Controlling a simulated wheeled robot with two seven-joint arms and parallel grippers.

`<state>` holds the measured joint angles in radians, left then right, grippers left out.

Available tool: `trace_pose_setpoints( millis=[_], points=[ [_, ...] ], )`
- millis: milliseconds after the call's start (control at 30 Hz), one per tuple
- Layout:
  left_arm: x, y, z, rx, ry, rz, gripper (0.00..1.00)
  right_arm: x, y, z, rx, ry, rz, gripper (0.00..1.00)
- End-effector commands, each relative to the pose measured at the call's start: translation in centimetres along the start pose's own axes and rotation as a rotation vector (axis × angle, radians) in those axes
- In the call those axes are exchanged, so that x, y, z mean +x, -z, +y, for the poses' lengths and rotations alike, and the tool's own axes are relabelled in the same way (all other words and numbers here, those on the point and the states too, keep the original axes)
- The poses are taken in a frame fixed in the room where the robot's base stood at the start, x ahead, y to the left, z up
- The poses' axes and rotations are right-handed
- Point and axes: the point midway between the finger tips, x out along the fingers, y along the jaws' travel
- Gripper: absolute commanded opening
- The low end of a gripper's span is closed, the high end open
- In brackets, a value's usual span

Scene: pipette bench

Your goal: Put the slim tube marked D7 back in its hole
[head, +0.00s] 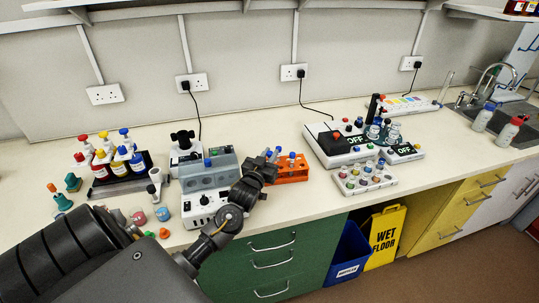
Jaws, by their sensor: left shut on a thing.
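My left gripper (265,166) is at the left end of the orange rack (293,177), reaching over the bench from the front. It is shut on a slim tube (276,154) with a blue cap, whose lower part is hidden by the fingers. Another blue cap shows close beside it, and I cannot tell for certain which of the two is in the jaws. The mark D7 is too small to read. A red-capped tube (292,157) stands in the rack. The gripper hides the rack's left end and some of its holes. My right gripper is not in view.
Left of the gripper stand a grey block (208,174) with a blue-capped tube and a white device (204,212). Right of the rack are a tray of colored caps (365,180) and a black-topped device (335,146). Bare bench lies between rack and tray.

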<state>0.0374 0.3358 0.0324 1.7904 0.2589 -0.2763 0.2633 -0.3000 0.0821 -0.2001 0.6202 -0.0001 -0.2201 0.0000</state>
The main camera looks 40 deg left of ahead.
Motion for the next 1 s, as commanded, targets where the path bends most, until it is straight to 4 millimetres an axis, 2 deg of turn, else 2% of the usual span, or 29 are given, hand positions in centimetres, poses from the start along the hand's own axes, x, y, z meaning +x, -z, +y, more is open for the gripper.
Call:
trace_pose_setpoints(
  millis=[133,167,333,633,733,867,1000],
  points=[
    [-0.1,-0.6,0.0,0.0,0.0,0.0,0.0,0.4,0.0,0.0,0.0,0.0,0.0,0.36],
    [0.0,-0.5,0.0,0.0,0.0,0.0,0.21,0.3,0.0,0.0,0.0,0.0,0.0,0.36],
    [0.0,-0.5,0.0,0.0,0.0,0.0,0.44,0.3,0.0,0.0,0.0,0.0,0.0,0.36],
    [0.0,-0.4,0.0,0.0,0.0,0.0,0.44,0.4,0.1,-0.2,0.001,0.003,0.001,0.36],
    [0.0,0.2,0.0,0.0,0.0,0.002,0.44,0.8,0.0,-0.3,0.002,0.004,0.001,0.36],
    [0.1,2.1,0.0,0.0,0.0,0.006,0.44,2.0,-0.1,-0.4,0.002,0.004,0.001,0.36],
    [-1.7,5.1,0.8,-0.003,-0.002,0.005,0.44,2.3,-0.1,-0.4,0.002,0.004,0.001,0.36]
  ],
)
